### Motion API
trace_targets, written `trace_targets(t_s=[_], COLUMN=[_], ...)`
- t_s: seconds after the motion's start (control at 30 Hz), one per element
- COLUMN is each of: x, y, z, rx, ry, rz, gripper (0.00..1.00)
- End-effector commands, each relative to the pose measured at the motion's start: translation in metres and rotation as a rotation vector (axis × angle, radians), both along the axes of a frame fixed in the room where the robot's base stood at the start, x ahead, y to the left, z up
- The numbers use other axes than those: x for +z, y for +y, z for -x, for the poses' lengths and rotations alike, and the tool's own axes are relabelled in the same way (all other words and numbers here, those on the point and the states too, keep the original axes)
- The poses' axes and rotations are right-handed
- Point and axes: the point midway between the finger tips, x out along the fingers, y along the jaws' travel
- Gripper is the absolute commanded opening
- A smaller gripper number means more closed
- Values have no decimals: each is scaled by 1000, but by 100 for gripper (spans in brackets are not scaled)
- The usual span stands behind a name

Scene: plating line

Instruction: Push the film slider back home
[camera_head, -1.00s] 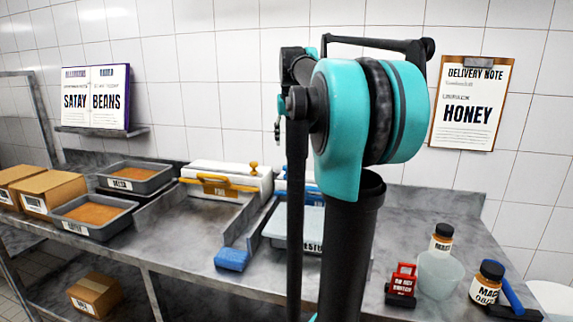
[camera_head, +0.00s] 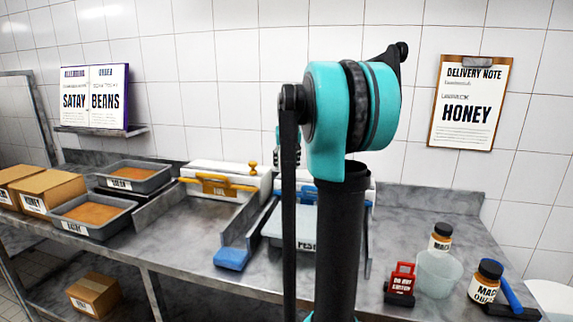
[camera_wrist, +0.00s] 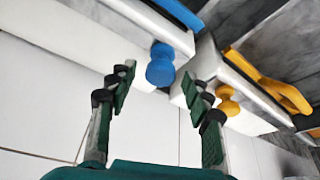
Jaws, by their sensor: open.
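Two white dispensers stand at the back of the counter. The left one (camera_head: 247,178) has a yellow slider handle (camera_head: 215,183) and a yellow knob (camera_head: 252,167); its small label is hard to read. The right one, mostly behind my arm, has a blue slider (camera_head: 306,187). In the wrist view its blue knob (camera_wrist: 160,66) shows just beyond and between my open fingertips; contact cannot be told. The blue slider (camera_wrist: 180,14) lies above it, the yellow knob (camera_wrist: 228,101) and yellow handle (camera_wrist: 284,92) to the right. My gripper (camera_wrist: 160,82) is open and empty.
A blue block (camera_head: 231,258) lies at the front of a divider. A tray (camera_head: 277,232) is partly behind my arm. Jars (camera_head: 487,280), a tub (camera_head: 437,272) and a red tag (camera_head: 401,280) stand at right. Food trays (camera_head: 95,215) and cartons (camera_head: 55,190) stand at left.

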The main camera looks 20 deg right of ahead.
Motion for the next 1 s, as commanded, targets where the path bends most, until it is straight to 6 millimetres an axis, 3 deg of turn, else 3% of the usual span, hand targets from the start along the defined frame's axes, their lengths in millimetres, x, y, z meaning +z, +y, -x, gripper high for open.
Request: trace_targets(t_s=[0.07, 0.47, 0.8, 1.0], x=[0, 0, 0, 0], y=[0, 0, -2, -23], z=[0, 0, 2, 16], rx=[0, 0, 0, -4], ry=[0, 0, 0, 0], rz=[0, 0, 0, -1], gripper=[50, 1, 0, 0])
